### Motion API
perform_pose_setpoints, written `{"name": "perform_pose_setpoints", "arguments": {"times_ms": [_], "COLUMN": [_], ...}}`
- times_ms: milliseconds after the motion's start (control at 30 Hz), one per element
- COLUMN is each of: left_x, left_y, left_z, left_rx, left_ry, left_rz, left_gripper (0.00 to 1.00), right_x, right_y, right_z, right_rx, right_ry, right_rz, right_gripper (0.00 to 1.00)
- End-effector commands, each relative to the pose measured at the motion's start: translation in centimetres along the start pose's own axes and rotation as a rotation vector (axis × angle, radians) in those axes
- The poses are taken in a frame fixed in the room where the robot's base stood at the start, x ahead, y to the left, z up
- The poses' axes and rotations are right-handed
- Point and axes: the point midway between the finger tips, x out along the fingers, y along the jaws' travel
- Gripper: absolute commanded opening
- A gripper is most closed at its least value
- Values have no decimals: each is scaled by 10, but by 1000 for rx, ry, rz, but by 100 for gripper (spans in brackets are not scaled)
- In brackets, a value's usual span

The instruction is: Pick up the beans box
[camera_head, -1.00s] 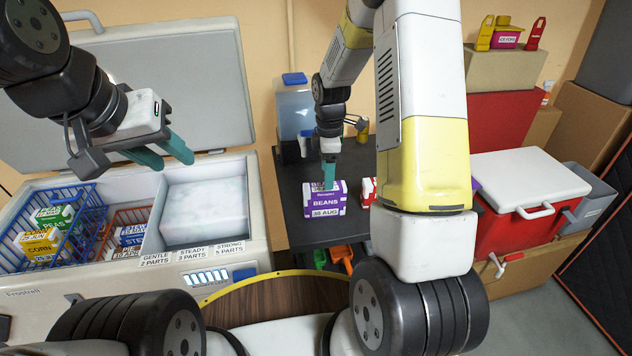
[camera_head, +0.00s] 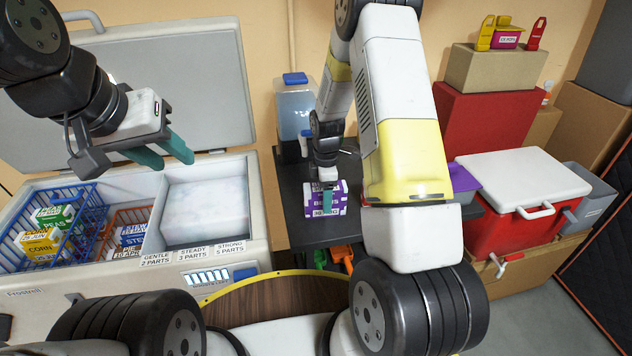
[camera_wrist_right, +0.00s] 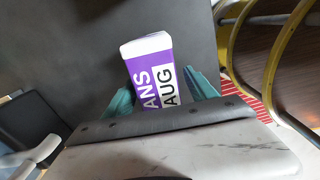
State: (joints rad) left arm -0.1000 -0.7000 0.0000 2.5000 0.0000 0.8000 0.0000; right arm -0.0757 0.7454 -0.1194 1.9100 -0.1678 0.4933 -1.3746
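The beans box (camera_head: 340,198), purple and white, stands on the dark table (camera_head: 300,235) right of the freezer. My right gripper (camera_head: 327,200) points down at it, with a teal finger in front of its label. In the right wrist view the beans box (camera_wrist_right: 150,75) lies between the two teal fingers of my right gripper (camera_wrist_right: 160,95). The fingers look spread around it; whether they touch it is hard to tell. My left gripper (camera_head: 165,152) is open and empty above the freezer.
The open freezer (camera_head: 130,275) holds a blue basket (camera_head: 85,235) with food boxes.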

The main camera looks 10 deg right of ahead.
Motion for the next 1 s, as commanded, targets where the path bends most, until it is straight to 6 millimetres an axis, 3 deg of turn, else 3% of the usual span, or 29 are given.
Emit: {"name": "perform_pose_setpoints", "arguments": {"times_ms": [33,333,733,1000], "left_x": [0,0,0,0], "left_y": [0,0,0,0], "left_z": [0,0,0,0], "left_rx": [0,0,0,0], "left_ry": [0,0,0,0], "left_rz": [0,0,0,0], "left_gripper": [36,36,36,36], "right_x": [0,0,-5,-52], "right_y": [0,0,1,2], "right_z": [0,0,0,0], "right_rx": [0,0,0,0], "right_ry": [0,0,1,1], "right_rz": [0,0,3,6], "right_gripper": [57,0,0,0]}}
